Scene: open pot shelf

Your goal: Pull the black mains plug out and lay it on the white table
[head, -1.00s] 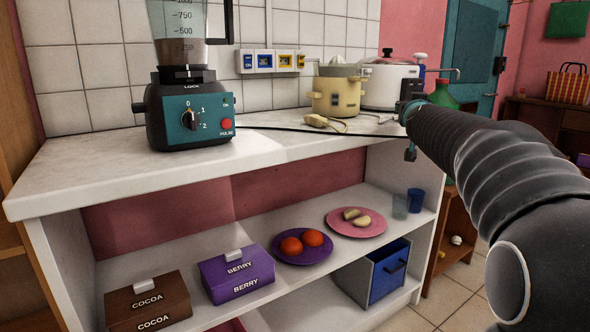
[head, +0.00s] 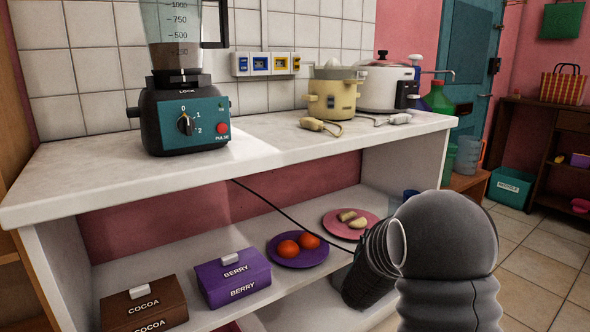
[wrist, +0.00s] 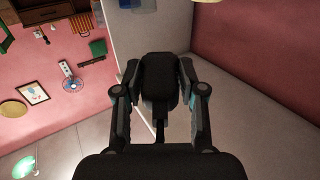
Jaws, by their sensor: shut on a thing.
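In the wrist view my gripper (wrist: 160,62) is shut on the black mains plug (wrist: 160,88), a dark block between its fingers. In the head view my arm reaches down in front of the lower shelf at the right end, and it hides the gripper and plug. A black cable (head: 288,214) hangs below the counter's edge and slants down right towards my arm. The white table (head: 70,185), the pale worktop, carries the black and teal blender (head: 186,118). I see no contact between plug and worktop. The socket strip (head: 266,64) is on the tiled wall.
A cream juicer (head: 334,98) and a white cooker (head: 386,84) stand at the back right, with a beige plug (head: 318,125) and a white plug (head: 398,118) lying before them. Below are plates and boxes. The worktop's front middle is clear.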

